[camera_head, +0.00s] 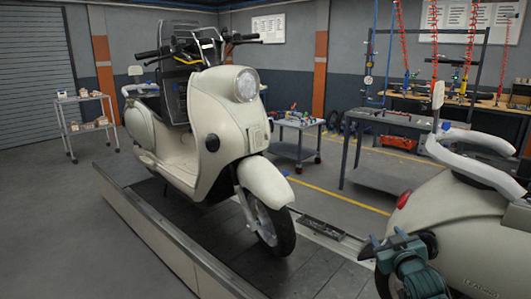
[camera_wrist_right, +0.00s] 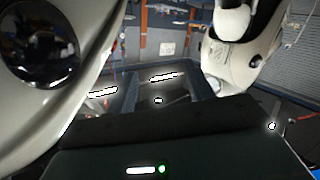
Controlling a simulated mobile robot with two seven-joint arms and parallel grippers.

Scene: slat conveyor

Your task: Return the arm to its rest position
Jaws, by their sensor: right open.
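My right gripper (camera_head: 388,246) is at the lower right of the head view, beside the rear scooter's cream body. It is open, and I see nothing between its fingers. I cannot tell whether it touches the scooter. In the right wrist view the dark gripper body fills the bottom, with cream scooter panels to the left and upper right. My left gripper is not in view. A cream scooter (camera_head: 190,150) stands upright on the slat conveyor (camera_head: 180,245) at the middle left. Part of a second cream scooter (camera_head: 460,225) shows at the right, close to my right arm.
A small cart (camera_head: 297,150) with tools stands behind the conveyor. A grey metal table (camera_head: 385,178) stands behind the second scooter. A shelf cart (camera_head: 85,125) is at the far left. A dark flat part (camera_head: 320,228) lies near the conveyor's edge. The floor at left is clear.

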